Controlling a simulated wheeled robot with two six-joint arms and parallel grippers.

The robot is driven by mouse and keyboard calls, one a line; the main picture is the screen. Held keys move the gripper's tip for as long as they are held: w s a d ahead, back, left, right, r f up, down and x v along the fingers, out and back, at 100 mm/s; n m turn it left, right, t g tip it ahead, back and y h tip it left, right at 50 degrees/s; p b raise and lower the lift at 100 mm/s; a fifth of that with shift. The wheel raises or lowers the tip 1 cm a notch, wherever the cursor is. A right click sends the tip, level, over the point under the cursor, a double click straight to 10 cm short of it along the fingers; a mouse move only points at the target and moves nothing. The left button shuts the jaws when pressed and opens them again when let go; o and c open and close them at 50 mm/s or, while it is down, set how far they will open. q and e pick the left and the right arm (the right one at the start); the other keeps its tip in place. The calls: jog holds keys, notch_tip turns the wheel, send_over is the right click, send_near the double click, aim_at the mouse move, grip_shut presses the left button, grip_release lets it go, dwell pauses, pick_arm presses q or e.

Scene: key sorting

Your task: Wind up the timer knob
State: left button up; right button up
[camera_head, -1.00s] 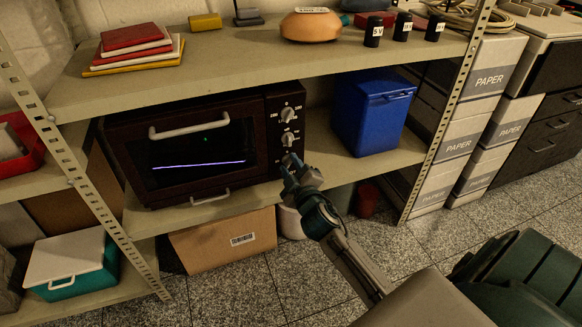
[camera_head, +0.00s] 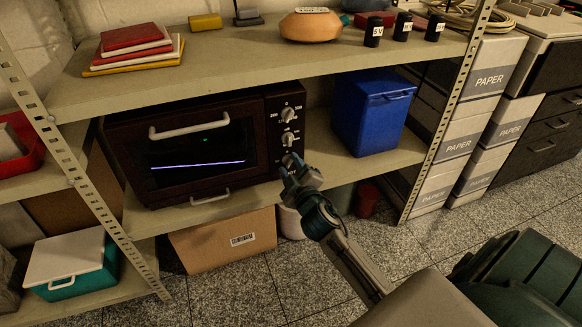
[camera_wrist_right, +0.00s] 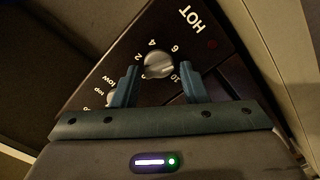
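The dark toaster oven (camera_head: 118,152) stands on the middle shelf with its door shut. Its control panel has light round knobs in a column. The timer knob is hidden behind my right gripper (camera_head: 291,168) in the head view, at the panel's lower end. In the right wrist view the silver timer knob (camera_wrist_right: 159,66) has numbers around it. My right gripper (camera_wrist_right: 158,68) is open there, one finger on each side of the knob. Small gaps show beside it, and I cannot tell whether a finger touches. My left gripper is not in view.
A blue bin (camera_head: 365,120) stands right of the oven on the same shelf. The upper shelf (camera_head: 230,55) runs above the oven. A cardboard box (camera_head: 205,250) lies below. A slotted shelf post (camera_head: 450,115) is at the right.

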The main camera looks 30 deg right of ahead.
jog(key=shift+o, duration=1)
jog(key=v, duration=1)
jog(key=shift+s+p, duration=0.35)
jog(key=shift+s, duration=0.05)
jog(key=shift+a+r, duration=0.1)
